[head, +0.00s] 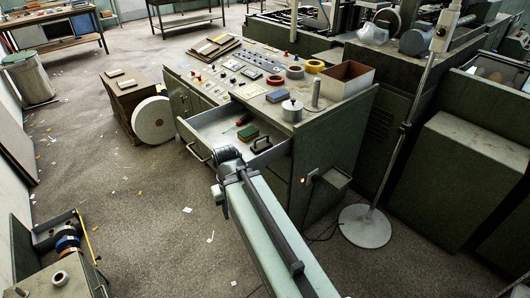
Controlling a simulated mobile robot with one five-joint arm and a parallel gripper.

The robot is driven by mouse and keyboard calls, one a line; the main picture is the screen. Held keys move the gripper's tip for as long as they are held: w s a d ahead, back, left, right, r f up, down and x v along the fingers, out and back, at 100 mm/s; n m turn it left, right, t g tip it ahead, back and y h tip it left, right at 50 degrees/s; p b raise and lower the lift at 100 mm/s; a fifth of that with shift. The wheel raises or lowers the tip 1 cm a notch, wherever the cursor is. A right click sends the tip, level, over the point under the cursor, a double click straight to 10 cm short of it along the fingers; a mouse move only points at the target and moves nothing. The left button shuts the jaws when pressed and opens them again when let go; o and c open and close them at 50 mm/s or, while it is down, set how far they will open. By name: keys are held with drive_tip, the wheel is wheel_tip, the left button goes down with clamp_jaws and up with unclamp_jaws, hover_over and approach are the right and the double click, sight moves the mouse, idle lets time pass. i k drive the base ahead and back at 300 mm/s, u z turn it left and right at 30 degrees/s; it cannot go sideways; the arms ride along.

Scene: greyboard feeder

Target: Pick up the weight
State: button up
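A silver, squat cylinder with a small knob on top (292,111), which looks like the weight, stands upright on the front edge of the grey-green control cabinet top. My arm reaches up from the bottom of the head view. A dark item with a handle (262,146) lies in the drawer just right of my gripper.
The open drawer (197,140) also holds a green block (248,133) and a red-handled tool (243,120). A lamp stand (365,226) is at right. Floor at left is mostly free.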

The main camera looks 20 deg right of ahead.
sight(257, 148)
drive_tip(key=u, duration=3.55)
drive_tip(key=k, duration=1.7)
drive_tip(key=z, duration=1.5)
drive_tip(key=i, duration=0.7)
drive_tip(key=u, duration=0.1)
